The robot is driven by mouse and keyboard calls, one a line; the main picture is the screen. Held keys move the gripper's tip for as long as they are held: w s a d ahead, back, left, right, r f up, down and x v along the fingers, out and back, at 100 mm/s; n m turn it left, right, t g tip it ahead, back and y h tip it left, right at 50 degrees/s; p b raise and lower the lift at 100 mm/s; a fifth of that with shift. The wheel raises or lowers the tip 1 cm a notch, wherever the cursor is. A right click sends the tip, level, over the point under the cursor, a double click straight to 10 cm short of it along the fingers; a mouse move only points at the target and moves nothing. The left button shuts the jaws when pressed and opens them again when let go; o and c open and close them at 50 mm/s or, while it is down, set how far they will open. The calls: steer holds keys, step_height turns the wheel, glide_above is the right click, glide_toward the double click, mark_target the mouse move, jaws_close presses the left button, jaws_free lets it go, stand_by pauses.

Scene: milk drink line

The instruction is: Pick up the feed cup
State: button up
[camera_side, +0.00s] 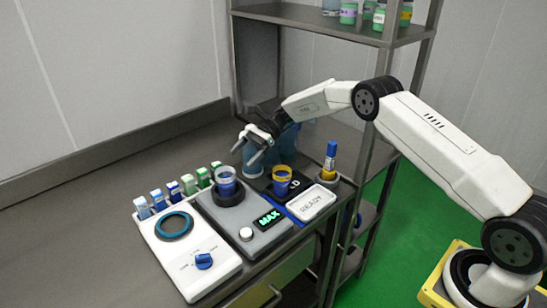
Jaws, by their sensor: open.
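Several cups stand on the counter, and I cannot tell for sure which is the feed cup. A clear bluish cup (253,167) stands at the back, right by my gripper. My gripper (248,152) is open, its fingers pointing down and left at the top of this cup; I cannot tell whether they touch it. A yellow and blue cup (282,182) stands on a black pad to the right. Another clear cup with blue contents (226,183) sits in the round dark holder of the grey machine. A larger blue translucent vessel (288,146) is partly hidden behind my gripper.
A white unit (206,283) with a blue knob and teal ring stands front left, beside a grey machine (266,238) showing "MAX". Several capped vials (174,191) line the back. The left counter is clear.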

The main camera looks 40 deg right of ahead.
mark_target(219, 181)
steer(key=shift+x, duration=3.95)
steer(key=shift+s+r, duration=0.1)
jaws_close()
steer(key=shift+r, duration=0.15)
